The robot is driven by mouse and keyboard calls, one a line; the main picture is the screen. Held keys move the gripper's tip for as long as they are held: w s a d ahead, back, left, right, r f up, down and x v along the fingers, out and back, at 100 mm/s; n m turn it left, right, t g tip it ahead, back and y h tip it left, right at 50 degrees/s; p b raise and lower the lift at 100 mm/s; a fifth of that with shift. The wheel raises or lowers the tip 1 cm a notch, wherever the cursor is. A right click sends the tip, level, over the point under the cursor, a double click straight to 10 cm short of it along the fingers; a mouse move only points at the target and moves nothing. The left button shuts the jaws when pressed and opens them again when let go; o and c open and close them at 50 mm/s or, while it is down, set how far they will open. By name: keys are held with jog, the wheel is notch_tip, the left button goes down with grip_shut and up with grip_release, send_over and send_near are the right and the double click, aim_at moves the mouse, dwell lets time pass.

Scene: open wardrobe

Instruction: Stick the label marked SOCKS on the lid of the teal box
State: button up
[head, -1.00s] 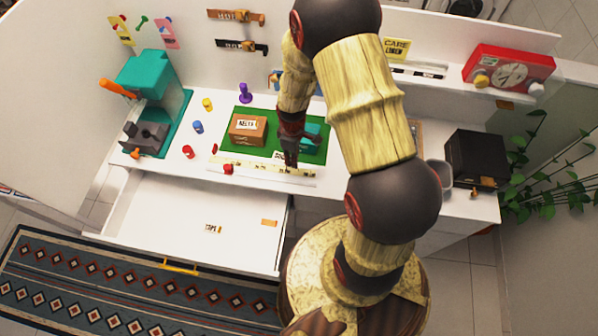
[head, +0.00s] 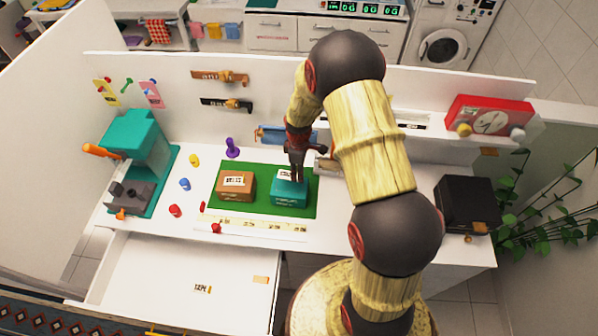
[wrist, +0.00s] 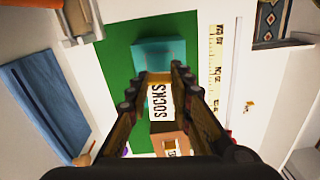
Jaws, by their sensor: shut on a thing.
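The label marked SOCKS (wrist: 159,101) is white with black letters and sits between my fingertips in the wrist view. My gripper (head: 297,180) is shut on it, pointing down over the teal box (head: 290,196). The label shows in the head view (head: 284,174) at the far part of the lid, partly behind the fingers. I cannot tell whether it touches the lid. The teal box also shows in the wrist view (wrist: 160,50), partly covered by the label and fingers. It stands on a green mat (head: 262,210).
A brown box (head: 235,192) with its own label stands left of the teal box. A marked strip (head: 255,224) lies along the mat's front. An open drawer (head: 160,275) holds a label. A black box (head: 467,203) stands right. A blue cloth (wrist: 47,100) hangs behind the mat.

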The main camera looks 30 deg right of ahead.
aim_at(299, 188)
jog(key=shift+a+f+b, duration=0.1)
jog(key=shift+f+b, duration=1.8)
jog(key=shift+f, duration=1.65)
jog(key=shift+s+f+b, duration=0.15)
jog(key=shift+f+b, duration=0.2)
jog(key=shift+b, duration=0.05)
jog(key=o, duration=0.8)
jog(key=shift+o, duration=0.5)
jog(key=o, duration=0.4)
jog(key=shift+r, duration=0.1)
jog(key=shift+o, duration=0.3)
